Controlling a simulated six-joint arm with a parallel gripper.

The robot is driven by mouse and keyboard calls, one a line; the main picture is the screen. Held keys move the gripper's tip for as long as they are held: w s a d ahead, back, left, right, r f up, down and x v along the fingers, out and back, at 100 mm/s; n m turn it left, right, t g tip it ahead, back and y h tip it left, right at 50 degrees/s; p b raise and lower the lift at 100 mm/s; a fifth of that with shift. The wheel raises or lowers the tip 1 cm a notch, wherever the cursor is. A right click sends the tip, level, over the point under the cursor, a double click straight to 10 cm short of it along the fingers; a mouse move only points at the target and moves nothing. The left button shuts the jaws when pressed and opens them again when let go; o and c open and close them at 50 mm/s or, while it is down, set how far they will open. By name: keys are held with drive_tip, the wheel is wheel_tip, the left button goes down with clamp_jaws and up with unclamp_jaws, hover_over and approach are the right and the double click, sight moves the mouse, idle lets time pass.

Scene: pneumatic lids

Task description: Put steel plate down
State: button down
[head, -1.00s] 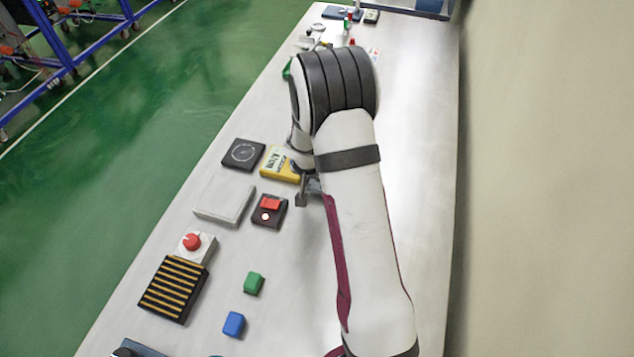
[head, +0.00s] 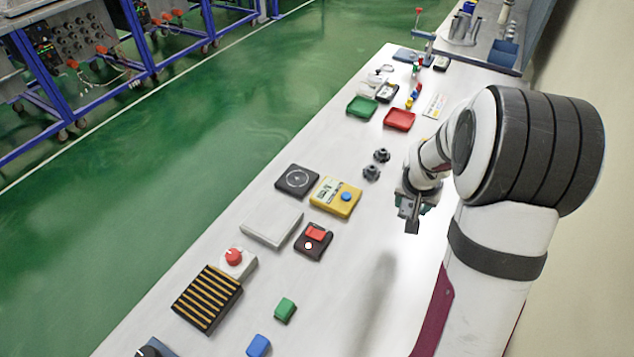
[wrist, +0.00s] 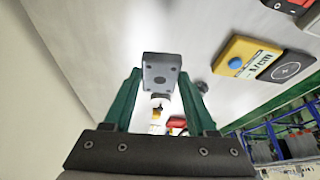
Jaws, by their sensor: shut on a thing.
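My gripper (head: 416,200) is over the right part of the white bench in the head view. In the wrist view its two green fingers (wrist: 160,88) are shut on the steel plate (wrist: 161,66), a small grey block with dark holes. The steel plate (head: 411,217) also shows in the head view, hanging below the gripper and apart from the bench top as far as I can see. My arm hides part of the gripper.
A yellow box with a blue button (head: 336,197), a black dial pad (head: 297,180), a pale flat tray (head: 272,224) and a dark red-switch box (head: 313,241) lie left of the gripper. Red (head: 399,119) and green trays (head: 362,107) lie farther back.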

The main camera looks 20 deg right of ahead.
drive_tip(key=w+a+n+y, duration=0.1)
drive_tip(key=w+a+n, duration=0.3)
drive_tip(key=w, duration=0.8)
drive_tip(key=n+t+y, duration=0.1)
drive_tip(key=n+y, duration=0.1)
drive_tip(key=n, duration=0.2)
hover_over(297, 177)
drive_tip(key=s, duration=0.2)
wheel_tip(297, 177, down, 5)
drive_tip(key=shift+w+d+f, duration=0.1)
drive_tip(key=shift+w, duration=0.05)
drive_tip(key=shift+w+f, duration=0.1)
drive_tip(key=shift+f, duration=2)
drive_tip(key=shift+f, duration=0.1)
drive_tip(key=shift+c, duration=1)
unclamp_jaws()
